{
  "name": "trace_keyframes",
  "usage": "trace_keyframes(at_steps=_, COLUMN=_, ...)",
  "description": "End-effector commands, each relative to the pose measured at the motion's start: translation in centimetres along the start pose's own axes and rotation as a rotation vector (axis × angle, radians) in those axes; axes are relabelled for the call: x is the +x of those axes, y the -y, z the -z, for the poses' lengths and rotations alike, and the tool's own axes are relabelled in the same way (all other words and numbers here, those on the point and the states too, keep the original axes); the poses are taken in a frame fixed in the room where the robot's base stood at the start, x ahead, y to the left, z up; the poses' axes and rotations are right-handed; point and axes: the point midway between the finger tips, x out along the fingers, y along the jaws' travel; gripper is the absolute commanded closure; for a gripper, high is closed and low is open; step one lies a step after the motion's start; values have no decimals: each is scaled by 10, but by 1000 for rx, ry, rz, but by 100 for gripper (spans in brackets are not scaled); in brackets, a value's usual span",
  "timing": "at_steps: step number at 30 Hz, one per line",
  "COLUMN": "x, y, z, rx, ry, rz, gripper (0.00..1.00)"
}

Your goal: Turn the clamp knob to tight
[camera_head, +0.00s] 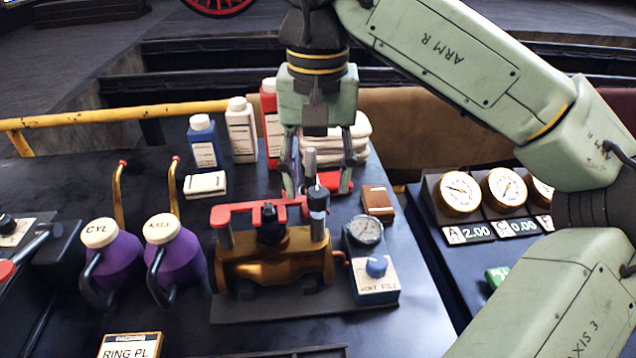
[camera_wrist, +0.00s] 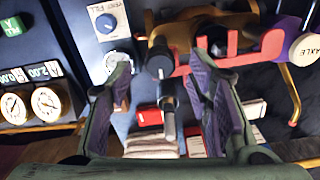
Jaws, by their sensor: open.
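The bronze valve body (camera_head: 270,262) stands on a dark plate, with a red clamp bar (camera_head: 240,212) across its top. At the bar's right end is a dark round clamp knob (camera_head: 318,199) with a grey upright rod (camera_head: 310,160). In the wrist view the knob (camera_wrist: 159,62) shows at the red bar's (camera_wrist: 240,52) left end, and the rod (camera_wrist: 168,112) lies between my fingers. My gripper (camera_head: 318,187) is open above the clamp, pointing down. Its fingers (camera_wrist: 160,72) are spread either side of the knob and rod; I cannot tell if either touches.
A gauge (camera_head: 366,231) and a box with a blue knob (camera_head: 376,267) stand close right. Purple jugs (camera_head: 178,256) stand left. Bottles (camera_head: 241,130) and folded cloths (camera_head: 340,135) are behind. A gauge panel (camera_head: 465,215) is further right.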

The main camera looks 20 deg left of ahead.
Motion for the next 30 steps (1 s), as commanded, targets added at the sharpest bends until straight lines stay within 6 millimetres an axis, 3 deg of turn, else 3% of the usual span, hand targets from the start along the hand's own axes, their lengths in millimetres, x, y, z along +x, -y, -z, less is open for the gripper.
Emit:
trace_keyframes(at_steps=6, x=20, y=0, z=0, rx=-1, ry=0, rz=1, gripper=54)
trace_keyframes(at_steps=16, x=23, y=0, z=0, rx=1, ry=-1, rz=0, gripper=54)
trace_keyframes(at_steps=30, x=23, y=0, z=0, rx=1, ry=-1, rz=0, gripper=84)
